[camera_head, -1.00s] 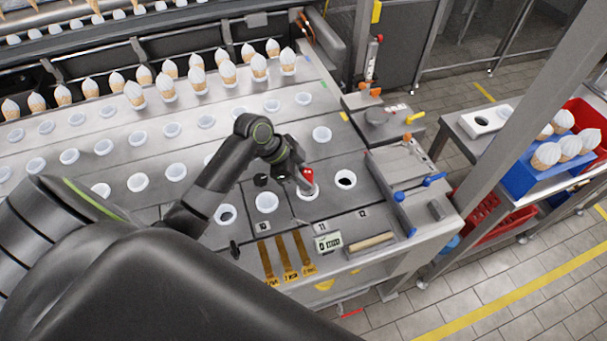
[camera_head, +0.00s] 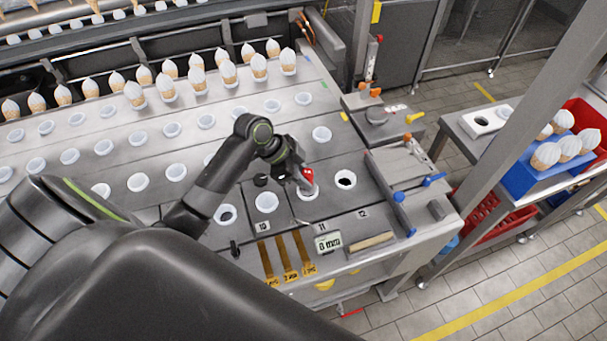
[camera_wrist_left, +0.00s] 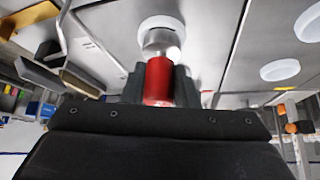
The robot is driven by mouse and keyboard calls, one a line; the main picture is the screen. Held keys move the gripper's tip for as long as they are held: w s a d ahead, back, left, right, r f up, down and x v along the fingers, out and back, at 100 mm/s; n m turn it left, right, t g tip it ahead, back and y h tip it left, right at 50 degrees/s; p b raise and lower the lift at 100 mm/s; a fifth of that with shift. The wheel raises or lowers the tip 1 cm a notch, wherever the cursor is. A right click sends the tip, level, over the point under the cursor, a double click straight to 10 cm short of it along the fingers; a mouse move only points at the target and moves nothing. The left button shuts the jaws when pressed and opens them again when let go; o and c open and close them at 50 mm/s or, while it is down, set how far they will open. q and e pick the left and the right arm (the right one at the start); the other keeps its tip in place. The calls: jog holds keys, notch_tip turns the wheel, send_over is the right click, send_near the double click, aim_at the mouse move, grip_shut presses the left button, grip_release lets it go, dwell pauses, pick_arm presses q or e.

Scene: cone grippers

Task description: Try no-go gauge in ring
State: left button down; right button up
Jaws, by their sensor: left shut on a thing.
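My left gripper (camera_head: 304,180) is shut on the no-go gauge, which has a red body (camera_wrist_left: 158,82) and a shiny metal end (camera_wrist_left: 160,42). In the left wrist view the metal end points at a white ring (camera_wrist_left: 160,22) in the worktop and overlaps it. In the head view the gauge stands over the same ring (camera_head: 308,194), near the mark 11. The metal end is at the ring; I cannot tell whether it is inside or only resting on it. My right gripper is not in view.
An empty white ring (camera_head: 267,202) is left of the gauge, and a dark-centred hole (camera_head: 345,180) is right of it. Several brass strips (camera_head: 285,256), a small display (camera_head: 328,243) and a wooden-looking bar (camera_head: 370,241) lie at the front. Blue-knobbed fixtures (camera_head: 398,197) stand at the right.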

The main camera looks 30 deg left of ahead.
aim_at(307, 172)
pick_arm(q)
jog(key=shift+r+n+t+y+p, duration=0.2)
jog(key=shift+n+t+y+p, duration=0.15)
jog(key=shift+n+p, duration=0.5)
dwell(1.8)
jog(key=shift+r, duration=0.1)
jog(key=shift+r+p, duration=1.3)
jog(key=shift+p, duration=0.2)
jog(key=shift+r+p, duration=0.4)
jog(key=shift+r, duration=2.2)
jog(key=shift+s, duration=0.1)
